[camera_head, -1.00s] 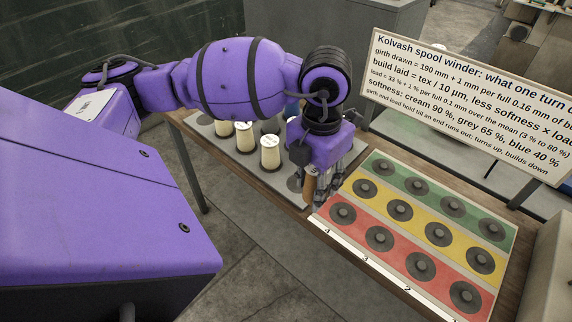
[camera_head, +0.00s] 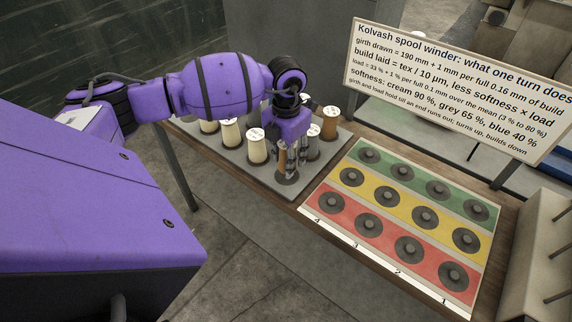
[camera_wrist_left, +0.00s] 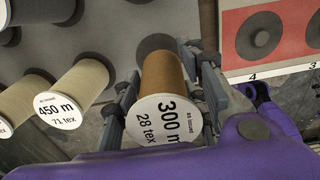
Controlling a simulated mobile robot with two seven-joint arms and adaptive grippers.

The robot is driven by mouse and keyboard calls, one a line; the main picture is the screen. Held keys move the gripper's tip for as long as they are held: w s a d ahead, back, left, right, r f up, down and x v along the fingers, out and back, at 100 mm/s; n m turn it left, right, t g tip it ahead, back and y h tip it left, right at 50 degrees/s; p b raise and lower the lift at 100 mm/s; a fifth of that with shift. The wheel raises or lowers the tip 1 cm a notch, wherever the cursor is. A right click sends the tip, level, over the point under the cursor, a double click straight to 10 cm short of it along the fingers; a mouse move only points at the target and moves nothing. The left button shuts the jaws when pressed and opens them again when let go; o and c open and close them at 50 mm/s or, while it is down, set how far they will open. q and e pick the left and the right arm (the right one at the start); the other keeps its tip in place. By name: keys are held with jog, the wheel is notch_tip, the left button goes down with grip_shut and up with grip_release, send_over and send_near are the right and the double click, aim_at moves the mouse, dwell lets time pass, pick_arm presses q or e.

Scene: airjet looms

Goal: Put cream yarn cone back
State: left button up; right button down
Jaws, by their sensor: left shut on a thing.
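My left gripper (camera_head: 290,166) is shut on a brown-tan yarn cone (camera_head: 282,160). In the left wrist view the gripper (camera_wrist_left: 160,85) has a finger on each side of the cone (camera_wrist_left: 164,78), whose white top reads 300 m, 28 tex. The cone is over the front right corner of the grey tray (camera_head: 240,168), by a dark round holder (camera_head: 287,178). I cannot tell whether it touches the holder. Cream cones (camera_head: 256,146) (camera_head: 230,133) stand in a row to the left. The right gripper is not in view.
A brown cone (camera_head: 329,123) and a grey cone (camera_head: 313,143) stand behind the gripper. To the right lies a board (camera_head: 398,222) with green, yellow and red rows of empty holders. A sign (camera_head: 455,90) stands behind the table.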

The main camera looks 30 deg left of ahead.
pick_arm(q)
jog(key=shift+w+a+f, duration=0.15)
jog(key=shift+f, duration=0.25)
notch_tip(320, 180, down, 2)
jog(key=shift+f, duration=0.35)
jog(key=shift+f, duration=0.2)
jog(key=o, duration=1.2)
